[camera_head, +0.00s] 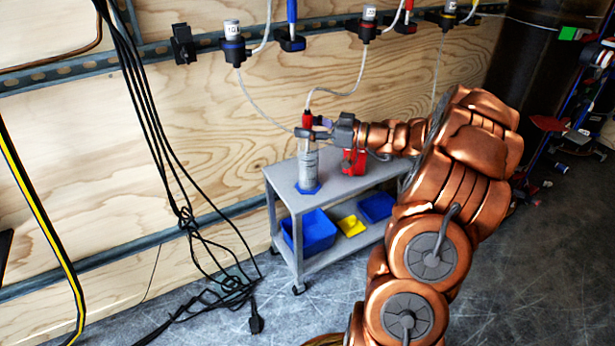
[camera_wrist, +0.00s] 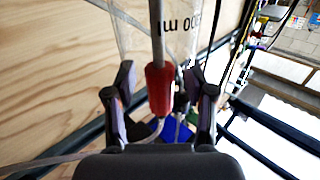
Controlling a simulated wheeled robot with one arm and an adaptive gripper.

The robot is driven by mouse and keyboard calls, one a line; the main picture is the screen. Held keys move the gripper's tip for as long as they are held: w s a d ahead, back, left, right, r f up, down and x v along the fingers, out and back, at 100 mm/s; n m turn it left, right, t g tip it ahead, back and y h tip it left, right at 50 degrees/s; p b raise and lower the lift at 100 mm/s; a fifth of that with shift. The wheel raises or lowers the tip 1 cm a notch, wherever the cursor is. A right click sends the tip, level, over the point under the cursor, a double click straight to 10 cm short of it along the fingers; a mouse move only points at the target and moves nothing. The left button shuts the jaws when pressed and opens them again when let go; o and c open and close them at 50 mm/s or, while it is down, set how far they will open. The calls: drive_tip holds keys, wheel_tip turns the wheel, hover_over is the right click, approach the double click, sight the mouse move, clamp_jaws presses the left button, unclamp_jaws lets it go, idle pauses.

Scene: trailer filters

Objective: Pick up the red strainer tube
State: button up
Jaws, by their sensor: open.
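The red strainer tube (camera_head: 307,118) stands upright at the top of a clear graduated cylinder (camera_head: 308,170) on the cart. A thin clear hose leads down to its upper end from the wall. In the wrist view the red tube (camera_wrist: 159,88) lies between my two fingers, with a grey rod extending from it in front of the cylinder (camera_wrist: 188,42). My gripper (camera_head: 313,129) reaches in from the right at the tube's height. Its fingers (camera_wrist: 160,80) are open on either side of the tube, with visible gaps. Contact with the tube is not visible.
The cylinder has a blue base on the grey cart's top (camera_head: 345,184). A red object (camera_head: 354,162) stands beside it under my wrist. Blue bins (camera_head: 312,232) and a yellow tray (camera_head: 351,226) sit on the lower shelf. Black cables (camera_head: 185,215) hang at left.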

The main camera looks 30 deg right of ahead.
drive_tip(key=shift+c, duration=0.3)
clamp_jaws()
idle(0.3)
